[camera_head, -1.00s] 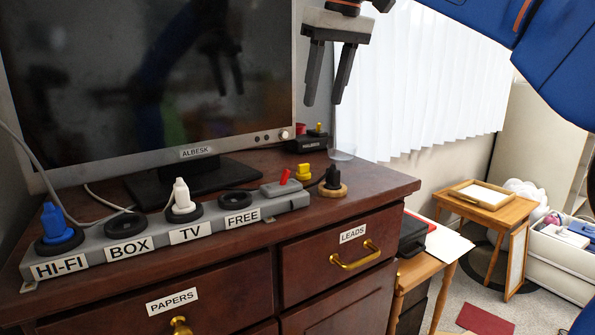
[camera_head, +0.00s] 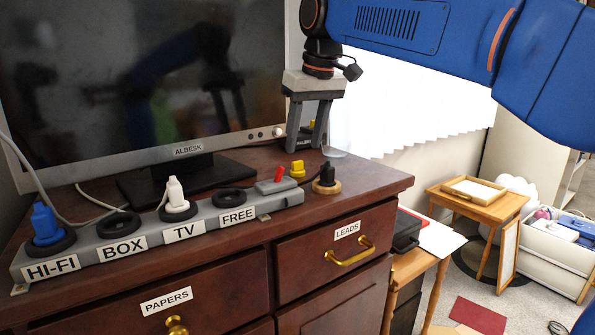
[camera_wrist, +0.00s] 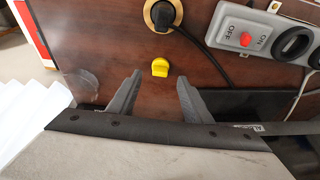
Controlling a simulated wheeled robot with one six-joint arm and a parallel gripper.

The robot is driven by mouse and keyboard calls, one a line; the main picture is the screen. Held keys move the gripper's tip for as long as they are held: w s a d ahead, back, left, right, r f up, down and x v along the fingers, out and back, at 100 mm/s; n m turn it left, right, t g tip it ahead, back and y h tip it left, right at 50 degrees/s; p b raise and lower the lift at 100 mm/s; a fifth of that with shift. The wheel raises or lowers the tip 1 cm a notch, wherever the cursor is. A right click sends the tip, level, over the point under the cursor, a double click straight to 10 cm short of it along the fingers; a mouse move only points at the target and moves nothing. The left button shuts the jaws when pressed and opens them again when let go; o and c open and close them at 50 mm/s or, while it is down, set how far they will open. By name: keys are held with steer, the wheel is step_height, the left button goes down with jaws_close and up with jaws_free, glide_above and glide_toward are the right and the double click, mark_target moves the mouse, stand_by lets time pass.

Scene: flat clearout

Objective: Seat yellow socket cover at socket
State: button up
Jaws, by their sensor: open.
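The yellow socket cover (camera_head: 297,169) stands on the brown cabinet top, just behind the strip's red switch end. It also shows in the wrist view (camera_wrist: 160,68), in line with the space between the fingertips. My gripper (camera_head: 305,149) is open and empty, fingers pointing down above and behind the cover; in the wrist view its fingertips (camera_wrist: 160,79) lie either side of that line, with no contact visible. The grey socket strip (camera_head: 150,238) has an empty BOX socket (camera_head: 118,224) and an empty FREE socket (camera_head: 229,196). A blue plug (camera_head: 46,223) fills HI-FI and a white plug (camera_head: 176,194) fills TV.
A black plug (camera_head: 327,174) stands on a round wooden base right of the cover, with its cable close by in the wrist view. The television (camera_head: 130,80) stands behind the strip.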

mark_target(299, 162)
steer(key=shift+w+x, duration=0.15)
steer(key=shift+x, duration=1.15)
steer(key=shift+w+x, duration=0.15)
steer(key=shift+x, duration=1.2)
steer(key=shift+a+r, duration=0.15)
steer(key=shift+a, duration=0.05)
steer(key=shift+c, duration=0.3)
steer(key=c, duration=1)
steer(key=shift+c, duration=0.2)
steer(key=shift+r, duration=0.1)
